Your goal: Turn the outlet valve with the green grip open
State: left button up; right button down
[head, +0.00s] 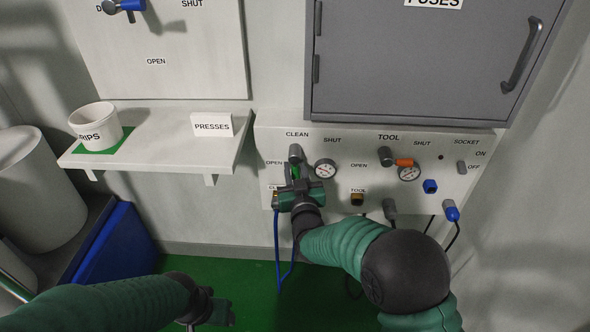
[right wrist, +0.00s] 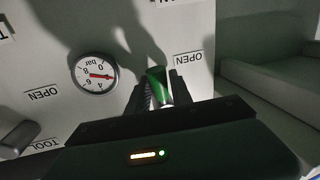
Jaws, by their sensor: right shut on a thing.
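The outlet valve's green grip (head: 295,171) is on the wall panel under the CLEAN label, below a grey hub (head: 295,152). The grip points roughly downward, with the OPEN label to its left and the SHUT label up to its right. My right gripper (head: 294,182) is at the grip and covers part of it. In the right wrist view the green grip (right wrist: 157,84) sits between the two dark fingers, and the gripper is shut on it. My left gripper (head: 215,311) hangs low at the bottom, away from the panel; its finger opening is unclear.
A pressure gauge (head: 325,170) is close right of the grip. A second valve with an orange grip (head: 404,162) is farther right. A blue hose (head: 277,240) hangs below. A shelf (head: 160,140) with a white cup (head: 96,125) is left; a grey cabinet (head: 420,65) is above.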

jog(key=shift+a+f+m, duration=0.1)
jog(key=shift+m, duration=0.2)
jog(key=c, duration=1.2)
grip_release()
jog(key=shift+o, duration=0.2)
jog(key=s+d+p, duration=0.3)
jog(key=s+p, duration=0.1)
jog(key=s, duration=1.2)
jog(key=shift+s, duration=0.3)
jog(key=shift+d+f, duration=0.1)
